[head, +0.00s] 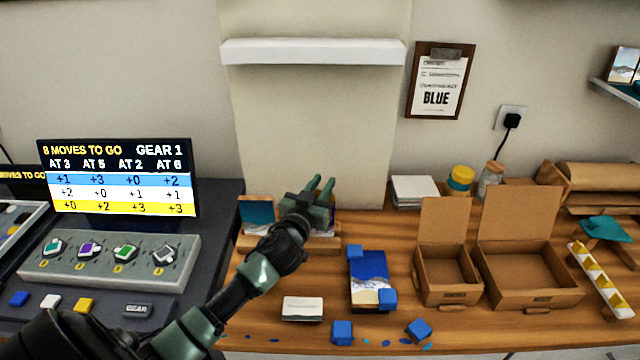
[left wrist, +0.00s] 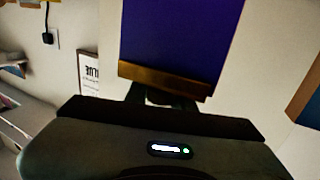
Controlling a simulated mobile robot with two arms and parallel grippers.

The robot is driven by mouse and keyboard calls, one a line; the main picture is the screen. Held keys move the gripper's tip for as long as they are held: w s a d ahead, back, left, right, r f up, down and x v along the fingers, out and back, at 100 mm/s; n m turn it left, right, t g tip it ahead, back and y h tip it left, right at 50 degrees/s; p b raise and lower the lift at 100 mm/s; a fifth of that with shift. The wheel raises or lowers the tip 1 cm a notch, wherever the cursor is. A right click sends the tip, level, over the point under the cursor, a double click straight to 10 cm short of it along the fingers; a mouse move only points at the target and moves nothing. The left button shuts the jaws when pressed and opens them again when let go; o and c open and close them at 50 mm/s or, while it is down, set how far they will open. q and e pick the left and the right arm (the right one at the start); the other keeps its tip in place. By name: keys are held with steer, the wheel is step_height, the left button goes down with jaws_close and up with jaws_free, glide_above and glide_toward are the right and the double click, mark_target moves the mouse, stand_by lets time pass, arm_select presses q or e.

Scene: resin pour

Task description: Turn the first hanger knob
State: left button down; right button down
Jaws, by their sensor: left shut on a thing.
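A grey knob panel (head: 35,272) stands on the dark bench at the left with several knobs in a row. The leftmost knob (head: 53,247) has a teal top; a purple-topped knob (head: 89,250), a green-topped knob (head: 125,253) and a grey-topped knob (head: 164,255) follow. My left gripper (head: 320,190) is far right of the panel, over the wooden table near the wall. It is shut on a dark blue-purple panel with a brown edge strip (left wrist: 180,40), seen in the left wrist view. In the head view the gripper largely hides that panel. My right gripper is not in view.
A screen (head: 118,178) behind the knobs reads "8 moves to go", "Gear 1", "AT 3, AT 5, AT 2, AT 6". Coloured buttons and a gear button (head: 137,310) lie in front. A wooden rack, blue blocks (head: 342,331) and open cardboard boxes (head: 447,274) occupy the table.

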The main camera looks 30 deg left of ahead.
arm_select(q)
steer(key=shift+d+m+h+p, duration=0.25)
steer(key=shift+m+h+p, duration=0.35)
steer(key=shift+m+h, duration=0.9)
steer(key=shift+d+m+h+p, duration=0.25)
steer(key=shift+m+h+p, duration=0.5)
steer(key=shift+h, duration=1.35)
steer(key=shift+d+m+h, duration=0.1)
steer(key=shift+m+h, duration=0.15)
steer(key=shift+h, duration=0.05)
steer(key=c, duration=1.2)
jaws_free()
steer(key=shift+o, duration=0.2)
steer(key=shift+s, duration=0.1)
steer(key=shift+s+f, duration=0.1)
steer(key=shift+s, duration=0.2)
steer(key=b+v, duration=0.1)
steer(key=v, duration=0.6)
